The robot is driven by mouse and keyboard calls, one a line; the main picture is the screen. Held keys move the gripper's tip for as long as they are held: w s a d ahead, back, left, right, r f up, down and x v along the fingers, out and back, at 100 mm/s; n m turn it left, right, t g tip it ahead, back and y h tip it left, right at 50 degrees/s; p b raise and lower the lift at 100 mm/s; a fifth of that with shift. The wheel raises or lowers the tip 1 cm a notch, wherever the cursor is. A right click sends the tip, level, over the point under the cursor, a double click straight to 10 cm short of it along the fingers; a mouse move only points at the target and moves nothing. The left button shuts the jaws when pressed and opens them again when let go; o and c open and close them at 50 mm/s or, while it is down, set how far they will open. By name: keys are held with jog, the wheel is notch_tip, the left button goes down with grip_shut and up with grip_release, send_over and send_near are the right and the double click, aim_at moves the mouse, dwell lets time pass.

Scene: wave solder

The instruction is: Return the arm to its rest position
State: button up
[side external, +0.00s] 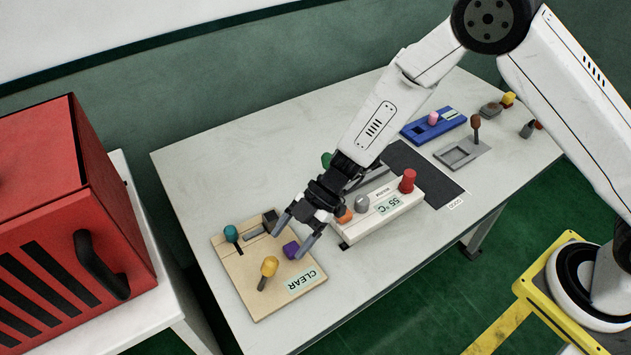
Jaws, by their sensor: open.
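My gripper (291,238) is open, with its two dark-tipped fingers spread over the tan control panel (256,298) on the white table. A purple knob (291,250) lies between or just below the fingertips; I cannot tell whether a finger touches it. My arm reaches in from the upper right, bent down to the panel.
Beside my gripper stands a white box (378,221) with a red knob (407,181) and a 55 °C display. A blue panel (434,125) and a grey lever plate (462,151) lie farther right. A red cabinet (130,200) stands at left.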

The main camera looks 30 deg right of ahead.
jog(key=s+d+r+m+t+h, duration=0.1)
jog(key=s+d+r+m+h, duration=0.2)
jog(key=d+m, duration=0.4)
jog(key=s+d+r+m+t+h, duration=0.1)
jog(key=s+d+r+m+h, duration=0.2)
jog(key=d+m, duration=0.4)
jog(key=s+d+r+m+t+h, duration=0.2)
jog(key=s+d+r+m+h, duration=0.2)
jog(key=d, duration=0.9)
jog(key=r+m, duration=0.1)
jog(key=m, duration=0.2)
jog(key=shift+d+r, duration=0.15)
jog(key=shift+d, duration=0.25)
